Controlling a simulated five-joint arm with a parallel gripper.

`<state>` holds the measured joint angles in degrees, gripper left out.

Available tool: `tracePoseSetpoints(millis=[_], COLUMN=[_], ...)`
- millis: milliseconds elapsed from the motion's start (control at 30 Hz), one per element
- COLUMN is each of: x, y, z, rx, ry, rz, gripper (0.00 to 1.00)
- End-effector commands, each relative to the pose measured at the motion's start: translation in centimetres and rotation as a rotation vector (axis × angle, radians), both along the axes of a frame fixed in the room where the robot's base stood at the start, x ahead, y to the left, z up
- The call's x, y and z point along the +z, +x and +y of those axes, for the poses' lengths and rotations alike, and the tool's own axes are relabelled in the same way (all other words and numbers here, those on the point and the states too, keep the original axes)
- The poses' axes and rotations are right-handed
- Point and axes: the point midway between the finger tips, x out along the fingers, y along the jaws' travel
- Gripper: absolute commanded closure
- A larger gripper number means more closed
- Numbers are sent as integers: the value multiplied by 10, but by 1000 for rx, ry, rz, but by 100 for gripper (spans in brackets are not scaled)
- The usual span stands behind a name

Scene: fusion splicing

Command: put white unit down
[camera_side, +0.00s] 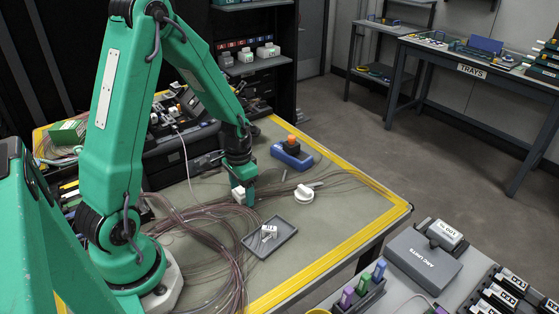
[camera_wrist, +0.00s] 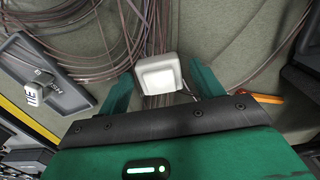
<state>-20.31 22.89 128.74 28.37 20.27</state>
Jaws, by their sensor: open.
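The white unit (camera_wrist: 160,74) is a small, pale, block-like piece with rounded edges. In the wrist view it sits between the two green fingers of my gripper (camera_wrist: 161,70), which is open, with a gap on each side. In the side view the white unit (camera_side: 238,194) is low at the fingers of my gripper (camera_side: 244,186), close over the grey-green mat and beside the cables. Whether its underside rests on the mat is hard to tell.
Brown cables (camera_side: 190,235) loop across the mat. A grey tray (camera_side: 255,250) with a small white piece stands in front. A round white item (camera_side: 304,195) and a blue box with an orange knob (camera_side: 291,150) are to the right. The right mat area (camera_side: 350,215) is mostly clear.

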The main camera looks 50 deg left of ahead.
Motion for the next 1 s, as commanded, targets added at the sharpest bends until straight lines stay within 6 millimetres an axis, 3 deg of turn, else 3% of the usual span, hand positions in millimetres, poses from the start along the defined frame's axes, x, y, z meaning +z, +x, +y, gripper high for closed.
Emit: tracePoseSetpoints(millis=[367,1000], x=[28,113], y=[1,1], z=[0,0], rx=[0,0], ry=[2,1], rz=[-4,-3], gripper=[34,34])
